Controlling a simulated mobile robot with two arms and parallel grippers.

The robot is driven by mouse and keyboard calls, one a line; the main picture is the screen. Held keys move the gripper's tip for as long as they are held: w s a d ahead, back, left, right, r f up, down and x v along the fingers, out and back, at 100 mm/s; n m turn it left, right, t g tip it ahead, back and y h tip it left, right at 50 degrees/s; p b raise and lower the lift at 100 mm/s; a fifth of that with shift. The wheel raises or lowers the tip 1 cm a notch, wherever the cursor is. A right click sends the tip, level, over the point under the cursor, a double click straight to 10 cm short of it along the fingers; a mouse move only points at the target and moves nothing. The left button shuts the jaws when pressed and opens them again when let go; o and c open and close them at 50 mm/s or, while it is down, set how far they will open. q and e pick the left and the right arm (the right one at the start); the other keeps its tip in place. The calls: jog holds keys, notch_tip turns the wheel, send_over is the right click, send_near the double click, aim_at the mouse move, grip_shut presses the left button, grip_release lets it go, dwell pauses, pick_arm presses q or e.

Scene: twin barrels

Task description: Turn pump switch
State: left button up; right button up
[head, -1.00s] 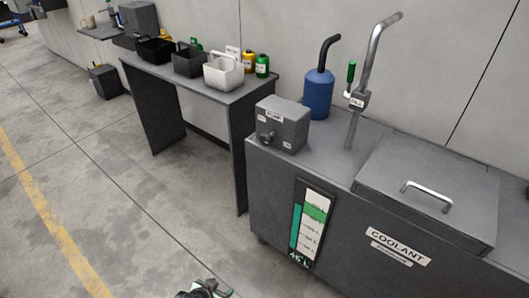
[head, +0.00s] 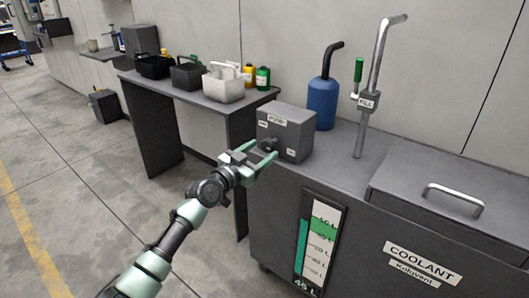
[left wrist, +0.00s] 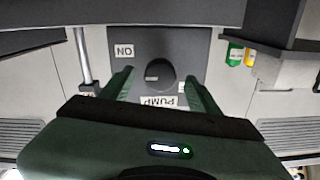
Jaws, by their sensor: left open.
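The pump box (head: 288,128) is a grey box with a PUMP label, standing on the left end of the coolant tank's top. Its round dark switch knob (head: 267,144) sits on the front face. In the left wrist view the knob (left wrist: 160,76) shows upside down with a pale mark toward its left, and an ON label lies to its left. My left gripper (head: 253,159) is open in front of the box, its green fingers reaching toward the knob. In the left wrist view the fingertips (left wrist: 158,77) stand on either side of the knob; contact cannot be told. My right gripper is not in view.
The coolant tank (head: 385,215) has a level gauge (head: 319,246) on its front and a handled lid (head: 450,185). A blue canister (head: 322,103) and a metal pipe with a green-handled valve (head: 367,100) stand behind. A side table (head: 205,100) holds bins and bottles.

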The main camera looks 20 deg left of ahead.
pick_arm(q)
jog(key=shift+x, duration=1.1)
grip_shut()
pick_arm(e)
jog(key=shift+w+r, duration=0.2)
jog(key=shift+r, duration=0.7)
